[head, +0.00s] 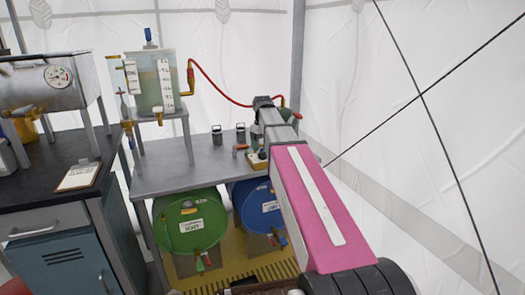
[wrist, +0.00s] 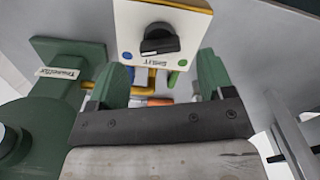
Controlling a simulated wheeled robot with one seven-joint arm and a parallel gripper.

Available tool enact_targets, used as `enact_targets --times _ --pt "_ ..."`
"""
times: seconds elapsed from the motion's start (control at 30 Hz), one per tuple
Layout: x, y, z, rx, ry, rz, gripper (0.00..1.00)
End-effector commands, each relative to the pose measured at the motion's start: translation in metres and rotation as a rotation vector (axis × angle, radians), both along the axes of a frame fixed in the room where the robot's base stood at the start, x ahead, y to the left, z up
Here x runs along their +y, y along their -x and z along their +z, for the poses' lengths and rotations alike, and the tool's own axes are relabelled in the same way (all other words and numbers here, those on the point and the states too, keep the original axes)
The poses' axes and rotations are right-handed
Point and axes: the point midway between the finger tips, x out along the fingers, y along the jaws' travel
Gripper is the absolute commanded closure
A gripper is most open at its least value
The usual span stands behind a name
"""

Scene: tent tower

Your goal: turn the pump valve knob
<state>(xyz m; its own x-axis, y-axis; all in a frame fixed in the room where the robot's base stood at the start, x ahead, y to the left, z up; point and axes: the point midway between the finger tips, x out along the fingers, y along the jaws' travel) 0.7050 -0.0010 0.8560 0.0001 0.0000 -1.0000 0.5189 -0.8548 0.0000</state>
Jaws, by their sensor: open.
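A black knob (wrist: 160,40) sits on a pale square plate (wrist: 190,14) with a yellow edge, a small label, and a blue and a green dot. My gripper (wrist: 162,82) is open, with its two green fingers apart. The knob appears beyond the fingertips, roughly centred between them, and nothing shows clamped in the jaws. In the head view the plate (head: 256,159) shows small on the grey table, beside the end of my pink arm. My fingers are hard to make out there.
A green pump body (wrist: 65,55) with a label stands left of the fingers in the wrist view. The grey table (head: 180,171) also holds two small dark canisters (head: 217,135) and a raised tank (head: 150,82). A red hose (head: 222,90) runs behind. Green (head: 190,222) and blue drums (head: 262,207) lie below.

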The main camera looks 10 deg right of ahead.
Motion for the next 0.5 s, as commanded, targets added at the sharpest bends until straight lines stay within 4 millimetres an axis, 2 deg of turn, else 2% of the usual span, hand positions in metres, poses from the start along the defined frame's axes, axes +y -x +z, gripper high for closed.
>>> enact_targets --times 0.03,0.2,0.4,0.5 --pt "0.0 -0.001 0.011 -0.004 0.0 0.0 0.26" --pt "0.0 -0.001 0.041 -0.002 0.0 0.0 0.26" --pt "0.0 -0.001 0.065 -0.001 0.0 0.0 0.26" --pt "0.0 0.0 0.071 0.0 0.0 0.0 0.26"
